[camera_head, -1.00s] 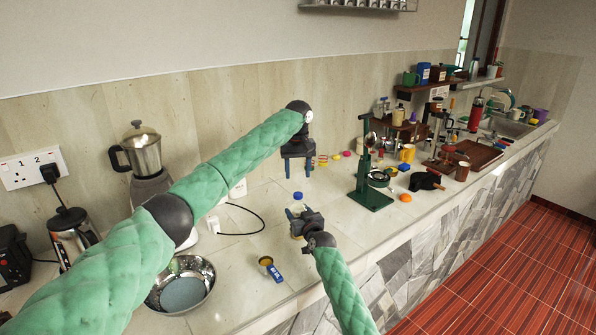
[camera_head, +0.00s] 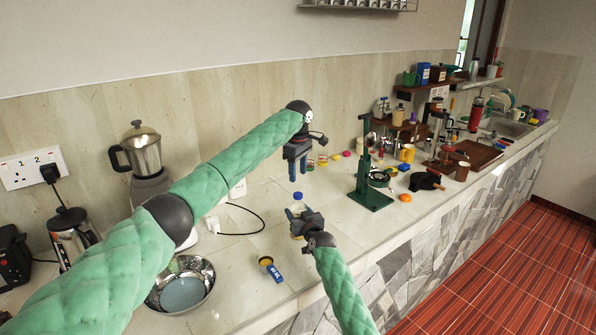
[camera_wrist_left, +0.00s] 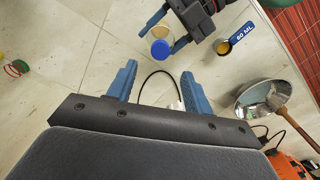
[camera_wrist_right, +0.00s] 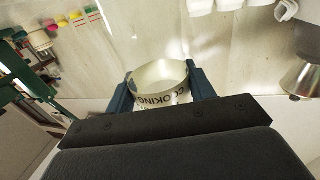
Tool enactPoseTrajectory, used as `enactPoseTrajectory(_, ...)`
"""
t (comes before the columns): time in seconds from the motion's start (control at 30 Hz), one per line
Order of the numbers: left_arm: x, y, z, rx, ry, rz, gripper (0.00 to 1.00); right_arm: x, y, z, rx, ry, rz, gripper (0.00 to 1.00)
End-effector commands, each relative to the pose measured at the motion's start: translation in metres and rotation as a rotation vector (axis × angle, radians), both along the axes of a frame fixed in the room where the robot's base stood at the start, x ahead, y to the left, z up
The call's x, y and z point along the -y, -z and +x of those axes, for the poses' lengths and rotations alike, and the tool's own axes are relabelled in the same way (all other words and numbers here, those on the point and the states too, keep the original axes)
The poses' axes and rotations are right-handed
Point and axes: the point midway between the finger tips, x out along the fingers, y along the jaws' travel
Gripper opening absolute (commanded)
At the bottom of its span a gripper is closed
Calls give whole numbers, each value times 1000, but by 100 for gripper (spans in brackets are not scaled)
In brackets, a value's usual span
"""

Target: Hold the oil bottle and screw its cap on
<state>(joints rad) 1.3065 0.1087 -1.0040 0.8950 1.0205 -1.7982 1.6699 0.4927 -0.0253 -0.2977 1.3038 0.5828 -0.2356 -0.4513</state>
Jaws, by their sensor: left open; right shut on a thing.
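The oil bottle (camera_head: 298,210) stands upright on the counter, with the blue cap (camera_head: 298,196) on its top. I cannot tell how tightly the cap sits. My right gripper (camera_head: 300,224) is shut around the bottle's body; the right wrist view shows the bottle (camera_wrist_right: 160,88), with lettering, between the fingers. My left gripper (camera_head: 298,172) is open and empty, above and behind the cap, apart from it. In the left wrist view the blue cap (camera_wrist_left: 160,49) shows beyond the open fingers, with the yellowish bottle (camera_wrist_left: 162,32) behind it.
A blue 60 ML measuring scoop (camera_head: 271,270) lies in front of the bottle. A metal bowl (camera_head: 208,277) stands at left, a green press stand (camera_head: 371,198) at right. A black cable (camera_head: 262,222) lies nearby. Small colored lids (camera_head: 322,160) lie behind.

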Motion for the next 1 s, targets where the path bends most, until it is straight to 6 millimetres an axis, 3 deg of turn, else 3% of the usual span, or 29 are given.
enactPoseTrajectory(0.27, 0, 5, 0, -1, 2, 1, 51, 0, 0, 0, 0, 0, 0, 0)
enactPoseTrajectory(0.7, 0, 60, 0, -1, 2, 1, 51, 0, 0, 0, 0, 0, 0, 0)
enactPoseTrajectory(1.0, 0, 79, 0, 1, 2, 1, 51, 0, 0, 0, 0, 0, 0, 0)
